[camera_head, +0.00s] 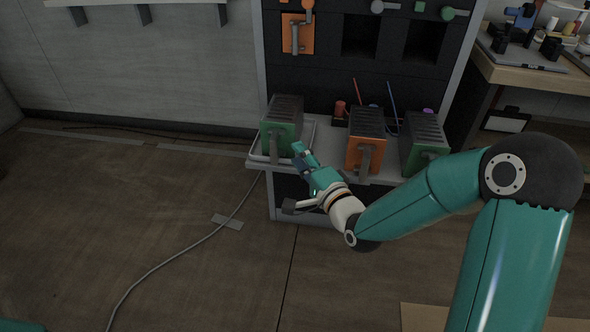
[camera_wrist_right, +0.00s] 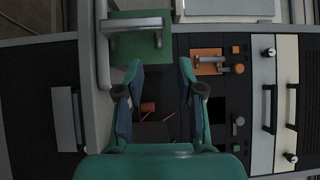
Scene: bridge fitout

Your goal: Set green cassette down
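A green cassette (camera_head: 283,116) with dark fins and a grey front handle stands upright in a pale tray (camera_head: 311,132) at the left of the shelf. Its green face and grey handle (camera_wrist_right: 136,24) show at the top of the right wrist view. My right gripper (camera_head: 302,154) is just in front and to the right of this cassette. In the wrist view its two fingers (camera_wrist_right: 160,72) are spread apart with nothing between them, and the handle lies beyond the tips. A second green cassette (camera_head: 424,140) stands at the right end of the shelf. My left gripper is not in view.
An orange cassette (camera_head: 366,137) stands between the two green ones. Behind the shelf is a dark rack panel with an orange latch plate (camera_head: 297,34) and openings. A workbench (camera_head: 530,75) stands at the right. A cable (camera_head: 200,242) lies on the open floor.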

